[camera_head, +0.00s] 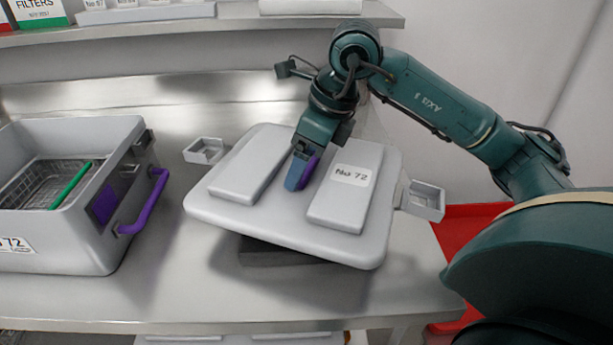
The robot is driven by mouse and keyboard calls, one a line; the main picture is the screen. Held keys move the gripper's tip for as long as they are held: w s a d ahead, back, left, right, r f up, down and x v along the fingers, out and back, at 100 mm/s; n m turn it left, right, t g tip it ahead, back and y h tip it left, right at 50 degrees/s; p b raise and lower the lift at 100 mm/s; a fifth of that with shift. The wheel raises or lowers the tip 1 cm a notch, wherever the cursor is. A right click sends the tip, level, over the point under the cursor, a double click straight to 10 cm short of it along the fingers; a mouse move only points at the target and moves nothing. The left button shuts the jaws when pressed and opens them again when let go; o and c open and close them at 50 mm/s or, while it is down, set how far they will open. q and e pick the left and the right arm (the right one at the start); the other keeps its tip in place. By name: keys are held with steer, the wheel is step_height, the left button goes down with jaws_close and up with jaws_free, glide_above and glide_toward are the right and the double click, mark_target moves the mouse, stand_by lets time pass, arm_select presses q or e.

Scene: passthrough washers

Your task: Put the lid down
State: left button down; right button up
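The grey lid (275,222), with two raised ridges and a "No 72" label, is right of centre over the steel counter. It sits askew above a dark block (285,254), with shadow beneath; I cannot tell whether they touch. My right gripper (299,176) comes down between the ridges and appears shut on the lid at its middle, beside a purple part; the fingertips' contact is partly hidden. A grey box (60,243) marked 72 stands open at the left, with a purple handle (146,206). My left gripper is not in view.
The box holds a wire basket (45,182) and a green stick (70,185). Small grey trays or brackets show at the lid's left (204,150) and right (425,200). A shelf (200,20) runs behind. A red bin (465,235) is right. Counter (185,285) between box and lid is clear.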

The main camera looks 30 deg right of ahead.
mark_target(310, 166)
steer(key=shift+f, duration=1.75)
steer(key=shift+f+b, duration=0.15)
steer(key=shift+b, duration=0.15)
steer(key=o, duration=1.5)
steer(key=shift+c, duration=0.2)
steer(key=shift+r, duration=0.2)
steer(key=p+v, duration=0.1)
steer(key=v, duration=1.1)
steer(key=shift+f, duration=0.1)
